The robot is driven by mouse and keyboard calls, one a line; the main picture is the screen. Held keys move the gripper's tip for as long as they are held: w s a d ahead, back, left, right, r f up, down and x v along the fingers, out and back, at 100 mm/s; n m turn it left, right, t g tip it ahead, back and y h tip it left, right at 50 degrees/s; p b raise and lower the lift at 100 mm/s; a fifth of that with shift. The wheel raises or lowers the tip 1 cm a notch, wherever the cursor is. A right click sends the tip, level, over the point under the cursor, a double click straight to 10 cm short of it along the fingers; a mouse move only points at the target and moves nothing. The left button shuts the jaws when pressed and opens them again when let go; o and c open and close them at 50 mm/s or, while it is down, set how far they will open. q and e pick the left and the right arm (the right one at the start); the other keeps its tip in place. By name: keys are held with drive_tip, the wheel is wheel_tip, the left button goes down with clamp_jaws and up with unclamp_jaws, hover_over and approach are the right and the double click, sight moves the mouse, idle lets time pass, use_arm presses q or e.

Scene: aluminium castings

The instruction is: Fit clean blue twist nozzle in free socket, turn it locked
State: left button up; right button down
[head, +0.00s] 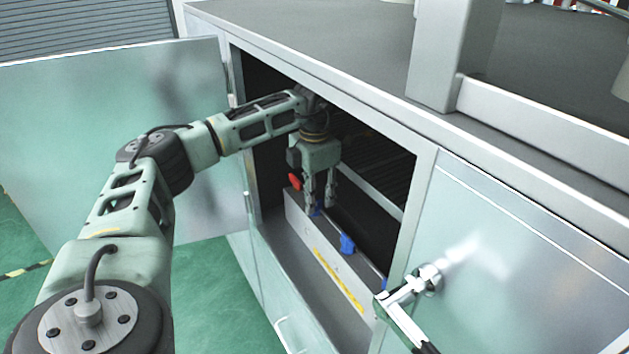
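My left gripper (320,203) reaches into an open cabinet and points down, its two fingers apart. A small blue piece (316,212) shows at the fingertips, mostly hidden; I cannot tell whether the fingers grip it. A blue nozzle (347,244) sits farther right along a pale bar (325,257) with a yellow strip. A red round part (294,181) is at the bar's left end, beside the gripper. I cannot make out a free socket.
The cabinet's frame (425,185) surrounds the opening closely. An open door (110,130) stands to the left. The worktop (330,40) lies above. The cabinet's inside is dark.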

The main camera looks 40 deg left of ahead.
use_arm(q)
drive_tip(key=shift+f, duration=0.5)
drive_tip(key=shift+c, duration=0.2)
clamp_jaws()
drive_tip(key=n+p, duration=0.1)
drive_tip(key=n, duration=0.1)
drive_tip(key=shift+r+n, duration=0.15)
drive_tip(key=shift+n, duration=0.25)
drive_tip(key=shift+n+p, duration=0.5)
drive_tip(key=shift+n, duration=1.3)
